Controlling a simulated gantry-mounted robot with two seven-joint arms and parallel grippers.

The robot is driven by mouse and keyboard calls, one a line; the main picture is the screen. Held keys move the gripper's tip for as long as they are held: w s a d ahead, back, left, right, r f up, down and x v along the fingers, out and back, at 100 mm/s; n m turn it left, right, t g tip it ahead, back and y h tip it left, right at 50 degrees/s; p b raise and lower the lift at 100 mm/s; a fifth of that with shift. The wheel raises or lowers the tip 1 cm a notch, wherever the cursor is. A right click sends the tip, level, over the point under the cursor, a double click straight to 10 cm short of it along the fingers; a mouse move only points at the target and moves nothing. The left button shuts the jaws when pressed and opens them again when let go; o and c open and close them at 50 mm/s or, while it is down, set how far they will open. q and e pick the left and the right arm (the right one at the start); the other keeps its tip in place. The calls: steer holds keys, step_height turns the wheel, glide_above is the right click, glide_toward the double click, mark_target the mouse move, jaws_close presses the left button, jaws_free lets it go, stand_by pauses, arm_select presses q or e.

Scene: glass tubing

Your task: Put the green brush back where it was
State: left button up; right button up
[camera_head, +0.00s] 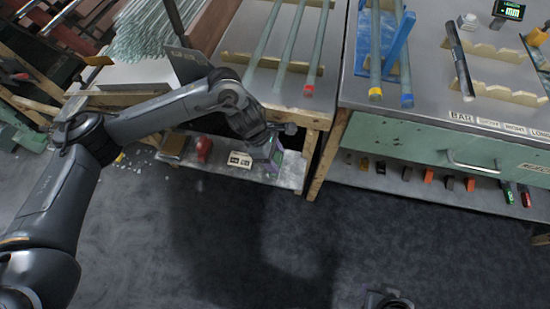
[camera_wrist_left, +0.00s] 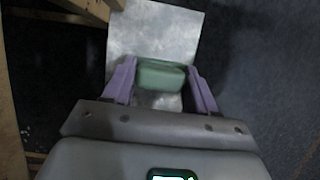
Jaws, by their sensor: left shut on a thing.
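My left gripper (camera_head: 275,158) is low in front of the left bench, at the right end of its lower shelf. In the left wrist view its two purple fingers (camera_wrist_left: 161,88) are shut on the green brush (camera_wrist_left: 161,74), a rounded green block held across between them. Its bristles cannot be made out. In the head view the brush is mostly hidden by the wrist and fingers. The pale lower shelf (camera_head: 222,172) lies beyond the brush and also shows in the left wrist view (camera_wrist_left: 150,35). My right gripper's fingers do not show.
A red item (camera_head: 204,149) and a white box (camera_head: 240,160) sit on the shelf left of the gripper. A wooden leg (camera_head: 328,155) stands to its right. Glass tubes (camera_head: 290,45) lie on the bench above. The dark floor (camera_head: 270,245) in front is clear.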

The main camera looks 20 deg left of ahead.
arm_select(q)
steer(key=shift+f, duration=0.1)
steer(key=o, duration=0.9)
steer(key=shift+o, duration=0.2)
